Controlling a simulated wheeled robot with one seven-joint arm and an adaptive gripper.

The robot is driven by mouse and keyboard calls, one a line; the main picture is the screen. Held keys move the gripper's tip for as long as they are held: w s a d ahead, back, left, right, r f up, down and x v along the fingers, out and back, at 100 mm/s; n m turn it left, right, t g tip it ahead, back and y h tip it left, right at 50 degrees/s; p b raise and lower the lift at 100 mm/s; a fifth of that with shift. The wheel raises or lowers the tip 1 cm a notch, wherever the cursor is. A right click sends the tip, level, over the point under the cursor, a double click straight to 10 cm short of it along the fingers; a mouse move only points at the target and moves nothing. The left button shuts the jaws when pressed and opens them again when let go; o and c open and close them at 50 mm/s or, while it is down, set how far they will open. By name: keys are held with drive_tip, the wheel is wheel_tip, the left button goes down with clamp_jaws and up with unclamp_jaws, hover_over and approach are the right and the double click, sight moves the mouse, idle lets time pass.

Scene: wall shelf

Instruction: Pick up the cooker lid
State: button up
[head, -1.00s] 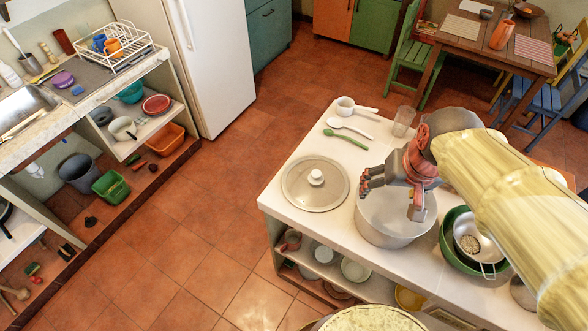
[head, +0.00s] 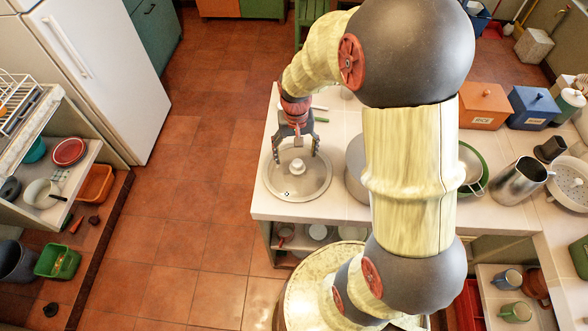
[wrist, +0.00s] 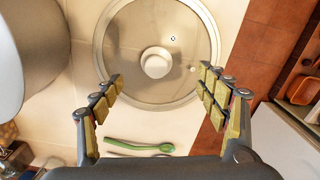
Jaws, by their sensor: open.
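The cooker lid (head: 303,184) is a round, see-through glass lid with a metal rim and a white knob (head: 297,166). It lies flat on the white counter near its left end. In the wrist view the lid (wrist: 190,75) fills the upper middle, with its knob (wrist: 156,62) beyond the fingertips. My gripper (head: 296,150) is over the far side of the lid, fingers spread and pointing down. In the wrist view my gripper (wrist: 160,85) is open with nothing between its fingers, the knob lying roughly centred ahead of them.
A large pot (head: 355,165) stands just right of the lid, partly hidden by my arm; it also shows in the wrist view (wrist: 32,45). A green spoon (wrist: 138,145) lies behind the lid. The counter edge and tiled floor (head: 200,230) are to the left.

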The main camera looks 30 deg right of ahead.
sight(298, 163)
drive_tip(key=f, duration=0.2)
drive_tip(key=f+b, duration=0.1)
drive_tip(key=f, duration=0.2)
drive_tip(key=shift+s+d+f, duration=0.1)
drive_tip(key=shift+s+d, duration=0.05)
drive_tip(key=shift+d, duration=0.05)
drive_tip(key=c, duration=1)
drive_tip(key=shift+s+f, duration=0.1)
drive_tip(key=shift+s, duration=0.1)
drive_tip(key=c, duration=0.9)
